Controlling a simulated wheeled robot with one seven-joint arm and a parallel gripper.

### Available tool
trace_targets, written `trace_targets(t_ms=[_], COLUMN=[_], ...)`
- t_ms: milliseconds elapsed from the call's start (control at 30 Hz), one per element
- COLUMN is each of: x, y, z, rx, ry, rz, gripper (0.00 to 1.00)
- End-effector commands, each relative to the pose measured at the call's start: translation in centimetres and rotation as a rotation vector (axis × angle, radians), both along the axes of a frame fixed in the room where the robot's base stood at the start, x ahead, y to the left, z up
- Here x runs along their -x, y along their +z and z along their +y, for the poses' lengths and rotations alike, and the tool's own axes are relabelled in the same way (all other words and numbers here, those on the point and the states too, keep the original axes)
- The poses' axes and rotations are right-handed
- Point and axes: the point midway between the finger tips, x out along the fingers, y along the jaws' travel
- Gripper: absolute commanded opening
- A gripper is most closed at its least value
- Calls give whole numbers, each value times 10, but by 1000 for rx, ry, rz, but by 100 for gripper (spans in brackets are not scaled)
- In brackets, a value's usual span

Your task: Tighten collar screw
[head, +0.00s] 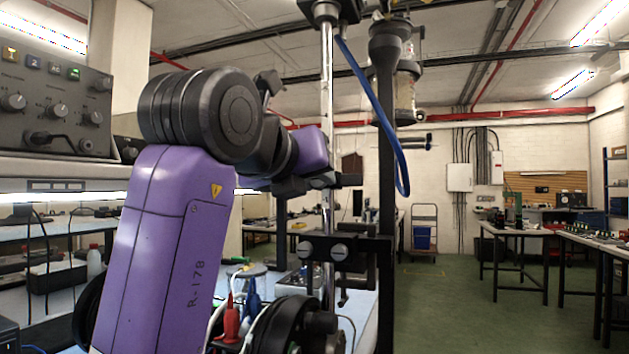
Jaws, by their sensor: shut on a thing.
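My gripper (347,181) is at the end of my purple arm, at mid-height on a vertical silver rod (327,110). It is shut on a small dark part beside the rod; its fingers and the shadow hide most of it, so I cannot tell if it is the collar screw. A black clamp block (345,249) with two slotted silver screw heads sits lower on the rod, below my gripper. A clear cylinder (406,92) with dark end fittings hangs at the upper right of the rod. A blue hose (388,115) loops down between them.
A thick black post (387,200) stands just right of the rod. A control panel (55,100) with knobs is at upper left. Red and blue hand tools (232,318) stand low beside my arm. The green floor (450,300) at right is clear, with benches beyond.

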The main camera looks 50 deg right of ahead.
Motion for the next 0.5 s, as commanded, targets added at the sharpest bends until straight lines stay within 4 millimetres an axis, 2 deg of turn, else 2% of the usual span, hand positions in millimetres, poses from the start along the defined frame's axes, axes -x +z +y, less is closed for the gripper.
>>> trace_targets(t_ms=[500], x=[0], y=[2], z=[3], rx=[-22], ry=[-3], rz=[-78], gripper=[0])
